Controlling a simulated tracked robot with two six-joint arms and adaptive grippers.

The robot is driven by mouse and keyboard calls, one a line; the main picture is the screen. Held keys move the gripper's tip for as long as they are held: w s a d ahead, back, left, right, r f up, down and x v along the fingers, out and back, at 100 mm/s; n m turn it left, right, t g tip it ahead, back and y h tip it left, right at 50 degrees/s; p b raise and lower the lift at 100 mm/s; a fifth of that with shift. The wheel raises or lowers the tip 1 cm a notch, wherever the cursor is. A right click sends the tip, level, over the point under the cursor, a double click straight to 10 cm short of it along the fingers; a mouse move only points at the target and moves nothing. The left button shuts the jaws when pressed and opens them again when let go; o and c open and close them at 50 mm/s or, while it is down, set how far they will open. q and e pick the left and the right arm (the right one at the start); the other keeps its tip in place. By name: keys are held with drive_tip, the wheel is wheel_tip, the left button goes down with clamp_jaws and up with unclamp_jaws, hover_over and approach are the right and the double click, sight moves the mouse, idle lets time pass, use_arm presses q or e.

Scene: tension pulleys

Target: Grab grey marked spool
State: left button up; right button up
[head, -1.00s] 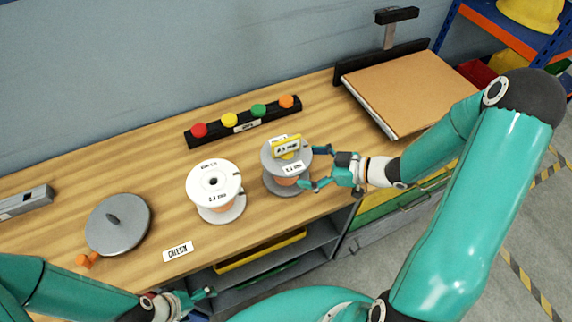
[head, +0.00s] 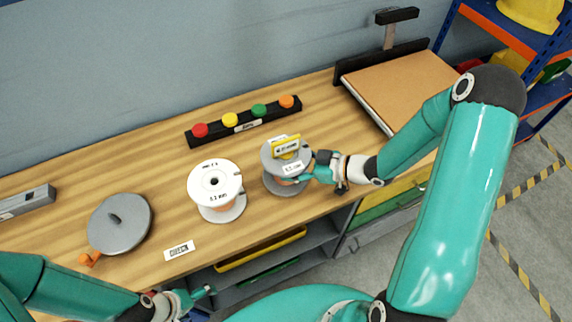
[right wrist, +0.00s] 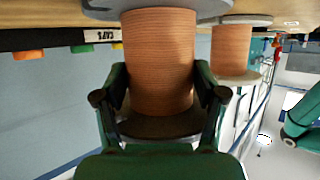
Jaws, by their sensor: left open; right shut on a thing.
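The grey spool (head: 284,151) stands upright on the wooden bench, with a yellow tag and a white label on its top flange. Its copper-coloured winding (right wrist: 160,60) fills the middle of the right wrist view. My right gripper (head: 303,174) reaches it from the right and is shut on it, with one finger on each side of the winding in the right wrist view (right wrist: 160,100). A white spool (head: 215,182) stands upright to its left. My left gripper (head: 207,292) is open and empty at the bench's front edge.
A grey disc with a knob (head: 119,223) lies at the left, an orange piece (head: 90,259) beside it. A black strip with coloured buttons (head: 244,121) lies behind the spools. A brown-topped board (head: 400,84) is at the back right. A white label (head: 179,250) lies in front.

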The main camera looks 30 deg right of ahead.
drive_tip(key=c, duration=0.5)
drive_tip(key=shift+r, duration=0.1)
drive_tip(key=shift+c, duration=0.2)
drive_tip(key=shift+r, duration=0.1)
